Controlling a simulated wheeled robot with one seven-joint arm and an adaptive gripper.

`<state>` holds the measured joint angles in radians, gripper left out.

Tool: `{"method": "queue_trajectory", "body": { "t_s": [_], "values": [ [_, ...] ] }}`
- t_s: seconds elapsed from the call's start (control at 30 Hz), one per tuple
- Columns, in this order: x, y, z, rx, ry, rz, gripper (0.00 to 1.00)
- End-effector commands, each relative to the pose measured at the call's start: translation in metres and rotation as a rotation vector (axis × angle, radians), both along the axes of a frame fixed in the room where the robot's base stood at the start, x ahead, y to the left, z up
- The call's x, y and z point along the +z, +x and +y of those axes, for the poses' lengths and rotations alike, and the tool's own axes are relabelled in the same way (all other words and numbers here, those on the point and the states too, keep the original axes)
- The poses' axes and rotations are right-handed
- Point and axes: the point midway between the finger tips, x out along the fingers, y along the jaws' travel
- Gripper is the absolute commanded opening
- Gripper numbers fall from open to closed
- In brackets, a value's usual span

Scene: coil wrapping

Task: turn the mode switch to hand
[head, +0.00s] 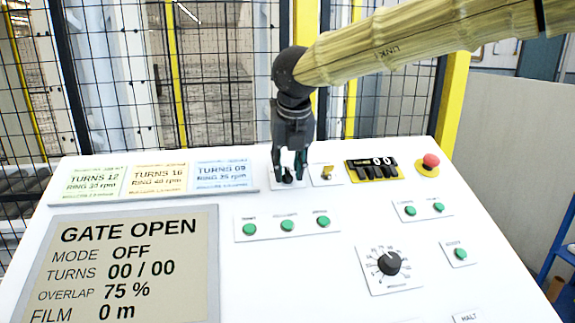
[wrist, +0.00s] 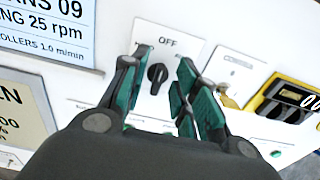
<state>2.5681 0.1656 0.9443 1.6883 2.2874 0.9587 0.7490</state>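The mode switch (wrist: 157,75) is a black rotary knob on a white plate. The wrist view shows the word OFF above it, and the display reads MODE OFF. In the head view the knob (head: 287,177) is mostly covered by my gripper. My gripper (head: 289,176) points down over the switch. In the wrist view my gripper (wrist: 158,88) is open, with its green-padded fingers on either side of the knob and gaps between them and it. The other position labels on the plate are hidden or too small to read.
A key switch (head: 327,172), a yellow-framed counter (head: 374,170) and a red emergency button (head: 431,161) stand to the right. Recipe cards (head: 158,180) lie left. Green buttons (head: 287,225), a dial (head: 389,263) and the display (head: 135,265) are nearer. A mesh fence (head: 215,75) stands behind.

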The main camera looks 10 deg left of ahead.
Motion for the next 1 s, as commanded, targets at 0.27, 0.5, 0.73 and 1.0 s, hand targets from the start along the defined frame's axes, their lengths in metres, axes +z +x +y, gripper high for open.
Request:
{"method": "queue_trajectory", "body": {
  "t_s": [0.27,0.5,0.73,1.0],
  "values": [
    [-0.0001,0.0,0.0002,0.0,0.0,0.0,0.19],
    [0.0002,0.0001,0.0001,0.0,0.0,0.0,0.0],
    [0.0017,0.0,0.0001,0.018,-0.007,-0.002,0.0],
    [0.0057,-0.0003,0.0013,0.132,-0.053,-0.021,0.0]
  ]
}}
